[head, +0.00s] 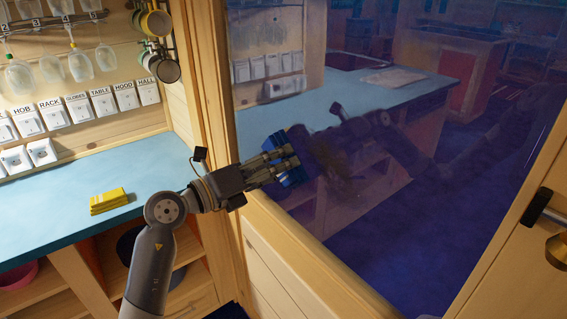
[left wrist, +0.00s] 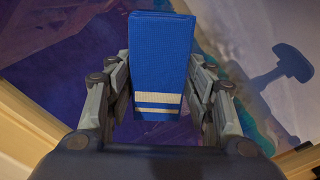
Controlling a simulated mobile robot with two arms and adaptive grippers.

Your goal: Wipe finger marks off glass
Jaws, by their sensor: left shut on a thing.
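The glass pane (head: 500,130) is a large dark window in a wooden frame, filling the right half of the head view. It reflects the room and my arm. My left gripper (head: 280,160) is shut on a folded blue cloth (head: 294,176), held at the lower left part of the pane. In the left wrist view the cloth (left wrist: 160,50) has two white stripes and stands between the fingers. I cannot tell whether the cloth touches the glass. Finger marks are hard to tell from the reflections. My right gripper is not in view.
A folded yellow cloth (head: 109,201) lies on the blue counter (head: 60,222) at the left. Labelled switches (head: 80,108), hanging glasses (head: 80,62) and mugs (head: 157,45) are above it. The wooden window frame (head: 222,110) borders the pane. A black handle (head: 536,206) stands out at the right.

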